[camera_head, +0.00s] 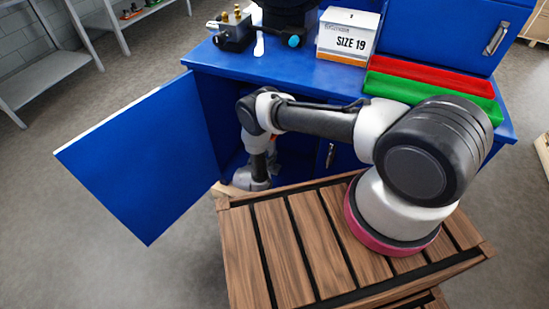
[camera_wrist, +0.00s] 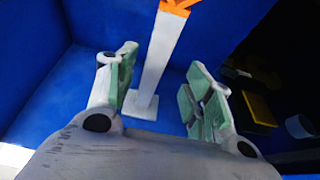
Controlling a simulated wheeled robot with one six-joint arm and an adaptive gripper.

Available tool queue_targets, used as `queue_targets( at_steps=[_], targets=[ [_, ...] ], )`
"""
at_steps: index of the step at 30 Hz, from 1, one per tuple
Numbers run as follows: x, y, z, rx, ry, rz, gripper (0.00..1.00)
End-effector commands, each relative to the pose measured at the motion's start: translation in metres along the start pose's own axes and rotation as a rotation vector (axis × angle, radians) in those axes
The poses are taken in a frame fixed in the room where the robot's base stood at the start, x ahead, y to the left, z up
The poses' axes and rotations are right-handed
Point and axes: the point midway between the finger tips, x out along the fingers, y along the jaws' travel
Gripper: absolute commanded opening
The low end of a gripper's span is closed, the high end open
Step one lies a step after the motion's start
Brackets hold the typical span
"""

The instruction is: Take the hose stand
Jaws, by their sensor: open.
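The hose stand (camera_wrist: 157,60) is a white upright post on a flat white base with an orange top, standing inside the blue cabinet. In the wrist view its post shows between the two finger pads of my gripper (camera_wrist: 161,72), which is open. The pads look apart from the post, with a gap on each side. The top of the stand is cut off by the picture edge. In the head view my arm reaches into the open cabinet (camera_head: 205,85), and my fingers are hidden there.
The cabinet's blue door (camera_head: 145,160) stands open at the left. On its top are a white SIZE 19 box (camera_head: 347,40), a green tray (camera_head: 425,90) and a red tray (camera_head: 430,75). In the wrist view a yellow object (camera_wrist: 258,108) lies in the dark right side.

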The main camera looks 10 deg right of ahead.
Motion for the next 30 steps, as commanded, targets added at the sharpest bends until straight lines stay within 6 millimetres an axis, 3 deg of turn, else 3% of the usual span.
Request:
queue_targets(
  at_steps=[15,25,30],
  targets=[
    [0.067,0.004,-0.006,-0.005,0.0,0.009,0.52],
    [0.076,0.005,-0.005,-0.007,0.0,0.011,0.52],
    [0.075,0.005,-0.005,-0.007,0.0,0.01,0.23]
  ],
)
